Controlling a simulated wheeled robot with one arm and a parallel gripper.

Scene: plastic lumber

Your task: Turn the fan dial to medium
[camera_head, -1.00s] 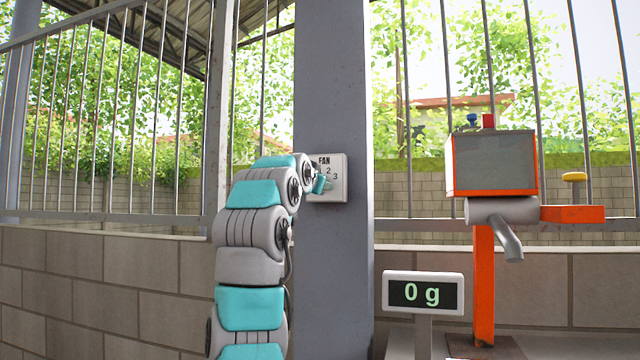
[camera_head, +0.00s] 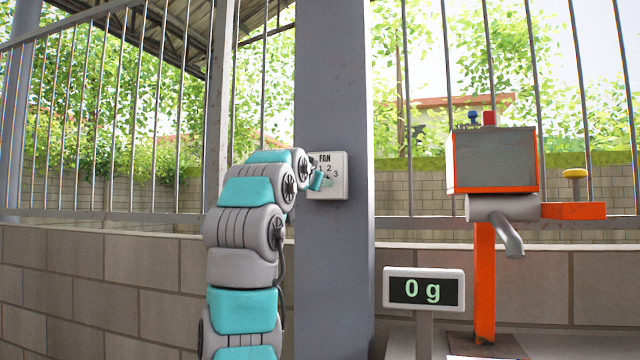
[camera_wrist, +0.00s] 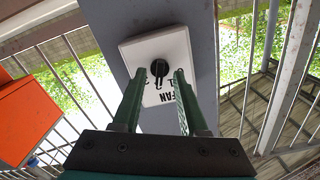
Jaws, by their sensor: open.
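The white fan dial plate (camera_head: 342,187), marked FAN with numbers, is mounted on the grey post. In the wrist view the plate (camera_wrist: 183,50) appears turned nearly upside down, with a black round dial (camera_wrist: 160,68) on it. My gripper (camera_head: 320,180) is at the plate's left side in the head view and hides part of it, including most of the dial. In the wrist view my gripper (camera_wrist: 159,73) is open, its two green fingers apart with the dial between their tips in the picture. I cannot tell whether they touch the dial, or exactly which number it points to.
The grey post (camera_head: 330,270) stands before a low block wall (camera_head: 110,280) with metal railings. To the right are a scale display (camera_head: 424,290) reading 0 g and an orange-and-grey machine (camera_head: 493,160) with a spout. Open space lies between post and machine.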

